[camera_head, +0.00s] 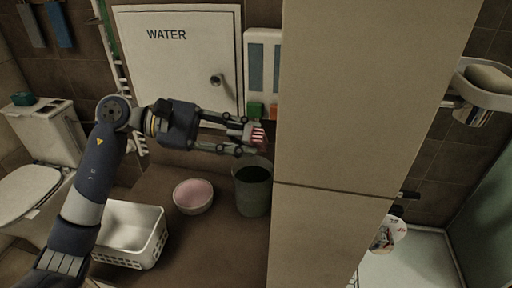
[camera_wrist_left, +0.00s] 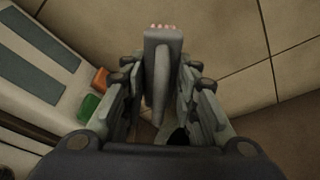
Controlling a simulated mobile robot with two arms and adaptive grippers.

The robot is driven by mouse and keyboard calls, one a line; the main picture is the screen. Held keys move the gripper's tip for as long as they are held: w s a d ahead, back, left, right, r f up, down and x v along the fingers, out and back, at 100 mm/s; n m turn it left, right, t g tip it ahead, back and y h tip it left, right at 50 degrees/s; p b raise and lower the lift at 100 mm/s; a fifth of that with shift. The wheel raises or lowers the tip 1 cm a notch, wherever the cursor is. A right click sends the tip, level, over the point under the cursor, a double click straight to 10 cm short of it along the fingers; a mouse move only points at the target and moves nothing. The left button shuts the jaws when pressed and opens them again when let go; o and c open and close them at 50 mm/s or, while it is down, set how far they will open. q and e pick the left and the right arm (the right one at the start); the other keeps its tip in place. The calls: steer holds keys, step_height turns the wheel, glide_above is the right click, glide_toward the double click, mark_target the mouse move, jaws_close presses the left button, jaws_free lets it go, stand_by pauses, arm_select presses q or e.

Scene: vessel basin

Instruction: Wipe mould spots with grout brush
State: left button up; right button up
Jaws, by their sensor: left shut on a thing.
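My left gripper (camera_head: 242,137) is shut on the grout brush (camera_head: 238,130), in front of the white wall panel and close to the left edge of the tiled wall. The brush has a grey body and pale red-and-white bristles that point to the right. In the left wrist view the grey brush (camera_wrist_left: 163,75) lies between the fingers of the gripper (camera_wrist_left: 160,82), with its bristles at the far end, towards the tiled surface. I cannot make out any mould spots in either view. My right gripper is not in view.
A tiled wall (camera_head: 350,110) stands right of the gripper. Below are a dark bucket (camera_head: 252,192), a bowl with pink contents (camera_head: 193,196) and a white basket (camera_head: 132,235). Behind are the WATER panel (camera_head: 180,65) and a white holder (camera_head: 263,40). A toilet (camera_head: 35,190) stands left.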

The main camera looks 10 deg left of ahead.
arm_select(q)
steer(key=shift+a, duration=0.7)
steer(key=shift+a+b, duration=0.1)
steer(key=shift+b, duration=0.25)
steer(key=a+b, duration=0.1)
steer(key=a, duration=0.1)
steer(key=shift+a, duration=0.4)
steer(key=shift+s, duration=0.1)
